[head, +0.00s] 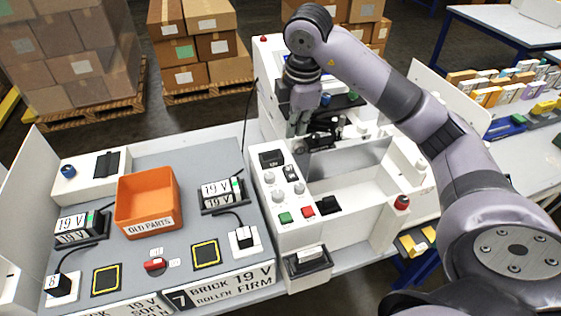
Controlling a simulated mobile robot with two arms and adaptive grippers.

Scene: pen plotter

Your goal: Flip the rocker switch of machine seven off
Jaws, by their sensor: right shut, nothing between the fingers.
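The white machine (289,238) stands in the centre, with a sloped control panel on its left side. The panel carries a green button (285,218), a red button (307,206), several grey knobs and a black switch-like part (328,204). I cannot tell whether that part is the rocker switch or which way it is set. A plate marked 7 (222,286), reading brick 19 V, roller firm, is on the bench front left of the machine. My right gripper (298,130) points down, shut and empty, above the back left of the machine, apart from the panel's front buttons. My left gripper is out of view.
An orange old parts bin (148,204) and two 19 V bricks (222,194) stand on the grey bench at left. A red mushroom button (401,202) is on the machine's right side. My right arm spans the right of the view. Boxes on pallets stand behind.

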